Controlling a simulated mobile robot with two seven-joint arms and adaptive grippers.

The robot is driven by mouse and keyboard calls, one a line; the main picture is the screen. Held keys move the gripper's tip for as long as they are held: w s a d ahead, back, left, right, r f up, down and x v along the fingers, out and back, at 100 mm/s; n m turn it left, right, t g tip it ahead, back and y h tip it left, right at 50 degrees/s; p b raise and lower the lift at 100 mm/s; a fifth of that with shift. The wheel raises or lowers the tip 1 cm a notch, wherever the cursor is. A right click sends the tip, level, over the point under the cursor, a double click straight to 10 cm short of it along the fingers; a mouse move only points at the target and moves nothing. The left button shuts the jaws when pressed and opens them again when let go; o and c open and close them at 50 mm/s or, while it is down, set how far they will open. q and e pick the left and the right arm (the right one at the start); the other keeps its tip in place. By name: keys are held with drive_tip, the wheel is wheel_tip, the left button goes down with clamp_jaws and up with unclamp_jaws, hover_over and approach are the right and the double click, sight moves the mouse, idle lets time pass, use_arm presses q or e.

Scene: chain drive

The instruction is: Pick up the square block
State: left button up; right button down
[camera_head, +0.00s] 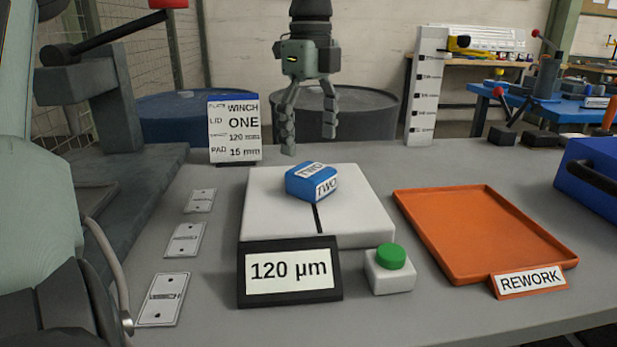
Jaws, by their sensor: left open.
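A blue block (303,187) with white labels reading "TWO" sits on a white plate (268,222) with a dark slot, near the middle of the table. It is the only squarish loose block that I see. My left gripper (309,145) hangs above and just behind the block, pointing down, with its fingers apart and nothing between them. It does not touch the block. My right gripper is not in view.
A "120 µm" display (289,271) and a green button (391,257) stand in front of the plate. An empty orange "REWORK" tray (485,230) lies to the right. A "WINCH" card (234,129) stands behind. Small labelled plates (184,240) lie at left.

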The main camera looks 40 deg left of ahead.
sight(311, 170)
use_arm(q)
wheel_tip(311, 170, down, 7)
drive_tip(key=shift+d, duration=0.1)
drive_tip(key=shift+r, duration=0.1)
drive_tip(key=c, duration=1.7)
